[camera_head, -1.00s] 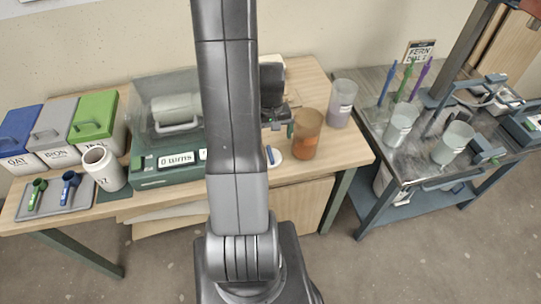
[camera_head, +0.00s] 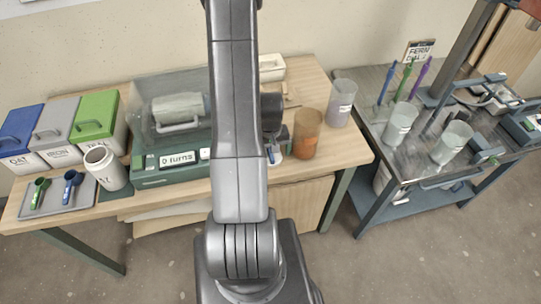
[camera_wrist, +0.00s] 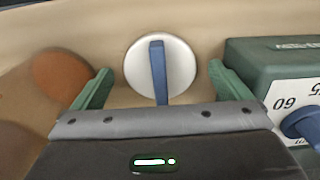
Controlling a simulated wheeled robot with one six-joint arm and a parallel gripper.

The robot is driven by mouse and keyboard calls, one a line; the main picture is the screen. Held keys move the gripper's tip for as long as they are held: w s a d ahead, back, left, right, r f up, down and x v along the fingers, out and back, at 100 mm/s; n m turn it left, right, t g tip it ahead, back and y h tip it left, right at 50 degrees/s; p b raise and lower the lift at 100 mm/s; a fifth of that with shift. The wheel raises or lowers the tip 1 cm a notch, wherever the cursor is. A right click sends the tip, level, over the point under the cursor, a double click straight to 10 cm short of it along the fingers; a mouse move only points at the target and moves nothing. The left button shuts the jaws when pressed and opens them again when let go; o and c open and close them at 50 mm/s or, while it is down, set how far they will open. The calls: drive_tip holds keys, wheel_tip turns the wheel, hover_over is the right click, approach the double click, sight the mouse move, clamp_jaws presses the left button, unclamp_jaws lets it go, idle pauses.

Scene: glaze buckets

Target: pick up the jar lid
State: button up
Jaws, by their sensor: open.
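The jar lid (camera_wrist: 182,66) is a round white disc with a raised blue bar handle, lying on the wooden table. My gripper (camera_wrist: 160,86) is open in the wrist view. Its two green fingers stand left and right of the lid, apart from it, and the blue handle lies between them. In the head view my gripper (camera_head: 274,140) is above the lid (camera_head: 273,158) near the table's front edge, and my arm and gripper hide part of it.
An amber jar (camera_head: 307,136) stands close on the right of my gripper in the head view. A clear cup (camera_head: 341,103) stands behind it. The green mill base (camera_head: 160,176) is at the left, and its dial side (camera_wrist: 285,70) is close on the right in the wrist view.

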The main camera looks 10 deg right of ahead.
drive_tip(key=c, duration=1.1)
wheel_tip(320, 180, up, 10)
drive_tip(key=shift+f+b, duration=0.1)
drive_tip(key=shift+b, duration=0.5)
wheel_tip(320, 180, up, 6)
drive_tip(key=p, duration=0.4)
